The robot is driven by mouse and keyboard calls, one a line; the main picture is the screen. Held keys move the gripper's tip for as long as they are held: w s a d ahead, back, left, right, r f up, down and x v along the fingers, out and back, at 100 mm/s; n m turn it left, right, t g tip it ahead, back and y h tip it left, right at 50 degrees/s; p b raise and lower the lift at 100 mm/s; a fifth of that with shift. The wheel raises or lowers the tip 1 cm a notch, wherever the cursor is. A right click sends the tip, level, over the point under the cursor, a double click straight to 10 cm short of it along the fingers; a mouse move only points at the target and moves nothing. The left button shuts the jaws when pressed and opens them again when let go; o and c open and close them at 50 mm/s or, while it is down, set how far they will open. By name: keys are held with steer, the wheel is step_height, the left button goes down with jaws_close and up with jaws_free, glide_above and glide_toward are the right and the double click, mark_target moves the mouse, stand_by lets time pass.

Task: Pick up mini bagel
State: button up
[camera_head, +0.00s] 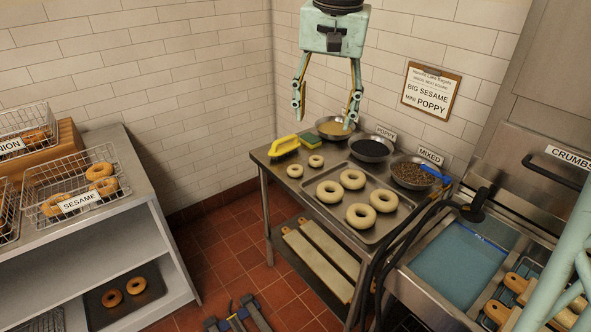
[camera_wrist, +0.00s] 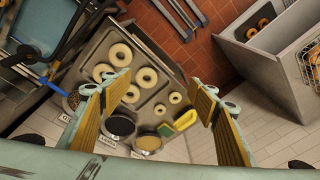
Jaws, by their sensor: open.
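Two small pale mini bagels lie on the steel table's left part, left of the tray: one nearer (camera_head: 295,170) and one closer to the bowls (camera_head: 316,160). In the wrist view they show between my fingers, one at lower left (camera_wrist: 159,109) and one at upper right (camera_wrist: 175,98). My gripper (camera_head: 324,112) is open and empty, high above the table's back part. Its two fingers (camera_wrist: 163,92) are spread wide in the wrist view, and neither touches anything.
A tray (camera_head: 375,240) of several large pale bagels lies beside the mini bagels. A water kettle (camera_head: 460,262) is at right.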

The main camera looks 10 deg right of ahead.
steer(key=w+f+m+p, duration=0.2)
steer(key=w+f, duration=0.1)
steer(key=w, duration=0.7)
steer(key=m+g+p, duration=0.2)
steer(key=m+p, duration=0.2)
steer(key=p, duration=0.3)
glide_above(296, 166)
steer(key=s, duration=0.1)
step_height(296, 166, down, 21)
steer(key=shift+s+a, duration=0.2)
steer(key=shift+a, duration=0.2)
steer(key=shift+f, duration=0.1)
steer(key=shift+f, duration=4.25)
steer(key=shift+s+d+f, duration=0.1)
steer(key=shift+d+f, duration=0.05)
steer(key=shift+f, duration=2.45)
steer(key=shift+c, duration=0.5)
